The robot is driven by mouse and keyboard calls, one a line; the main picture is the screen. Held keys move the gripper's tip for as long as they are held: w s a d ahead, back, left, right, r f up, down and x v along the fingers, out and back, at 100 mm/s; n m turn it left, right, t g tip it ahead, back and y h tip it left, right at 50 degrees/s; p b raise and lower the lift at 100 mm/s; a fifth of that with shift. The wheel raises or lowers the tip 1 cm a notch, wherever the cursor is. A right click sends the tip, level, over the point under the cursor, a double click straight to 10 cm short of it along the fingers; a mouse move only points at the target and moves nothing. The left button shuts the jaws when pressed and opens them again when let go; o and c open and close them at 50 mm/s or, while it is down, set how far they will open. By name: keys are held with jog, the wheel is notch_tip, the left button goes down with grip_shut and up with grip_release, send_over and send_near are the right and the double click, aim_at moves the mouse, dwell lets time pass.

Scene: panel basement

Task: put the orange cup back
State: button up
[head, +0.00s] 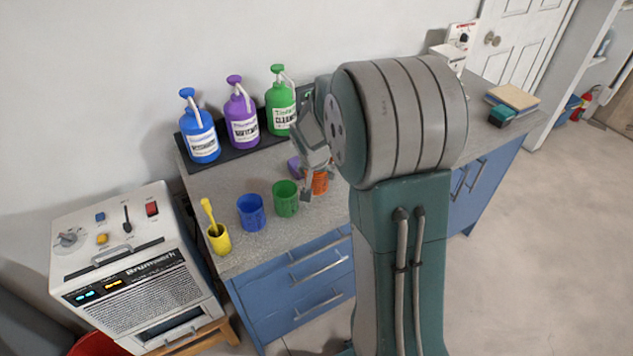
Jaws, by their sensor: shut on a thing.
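The orange cup (320,182) is at the right end of a row of cups on the grey counter, partly hidden by my gripper. My gripper (311,188) comes down from above and is shut on the orange cup. I cannot tell whether the cup's base touches the counter. A green cup (286,199) stands just left of it, then a blue cup (251,212). A purple thing (294,165), perhaps another cup, shows behind my gripper and is mostly hidden.
A yellow cup (219,240) with a yellow-handled tool stands at the counter's left corner. Blue (200,135), purple (242,122) and green (280,110) pump bottles stand on a dark tray (222,153) along the wall. My arm hides the counter's middle. A white machine (128,265) stands left.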

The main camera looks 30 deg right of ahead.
aim_at(317, 183)
jog(key=f, duration=0.3)
jog(key=shift+w+d+f, duration=0.1)
jog(key=shift+d+f, duration=0.1)
jog(key=shift+d, duration=0.05)
jog(key=shift+a, duration=0.15)
jog(key=shift+a+f, duration=0.1)
jog(key=o, duration=1)
